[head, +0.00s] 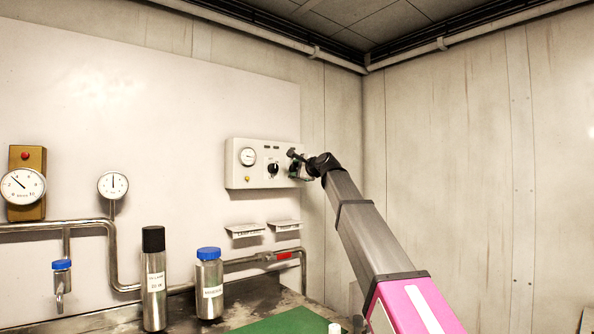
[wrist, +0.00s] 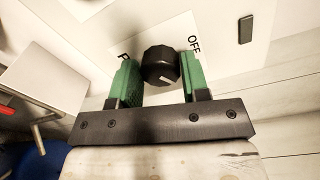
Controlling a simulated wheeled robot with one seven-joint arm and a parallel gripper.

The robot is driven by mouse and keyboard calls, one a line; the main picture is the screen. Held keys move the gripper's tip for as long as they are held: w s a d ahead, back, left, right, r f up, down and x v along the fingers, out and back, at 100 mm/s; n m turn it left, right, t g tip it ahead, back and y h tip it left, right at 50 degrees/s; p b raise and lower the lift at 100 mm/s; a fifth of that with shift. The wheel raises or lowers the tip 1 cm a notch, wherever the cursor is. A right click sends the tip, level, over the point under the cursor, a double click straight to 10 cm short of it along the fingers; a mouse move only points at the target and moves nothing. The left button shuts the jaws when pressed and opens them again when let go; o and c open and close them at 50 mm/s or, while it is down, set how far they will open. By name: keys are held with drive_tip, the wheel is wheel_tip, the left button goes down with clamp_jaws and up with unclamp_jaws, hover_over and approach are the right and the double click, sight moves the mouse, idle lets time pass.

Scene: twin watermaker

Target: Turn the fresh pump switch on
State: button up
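The switch panel (head: 236,178) is a pale box on the back wall with a round gauge, a black knob (head: 273,168) in its middle, and a right end partly covered by my gripper (head: 297,165). In the wrist view, a round black switch knob (wrist: 159,64) with a small white mark sits between the green fingers of my gripper (wrist: 160,75). The fingers lie close against both its sides. An OFF label shows beside the right finger; another label, starting with P, is partly hidden by the left finger. The switch's name cannot be read.
Two small label shelves (head: 245,231) stick out below the panel. A metal pipe (head: 245,261) with a red mark runs beneath them. A black-capped cylinder (head: 154,280) and a blue-capped bottle (head: 209,284) stand at lower left. The right wall is bare.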

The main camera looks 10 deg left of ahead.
drive_tip(key=o, duration=0.3)
drive_tip(key=shift+s+d, duration=0.1)
drive_tip(key=v, duration=1)
drive_tip(key=shift+s+d, duration=0.2)
drive_tip(key=shift+d, duration=0.05)
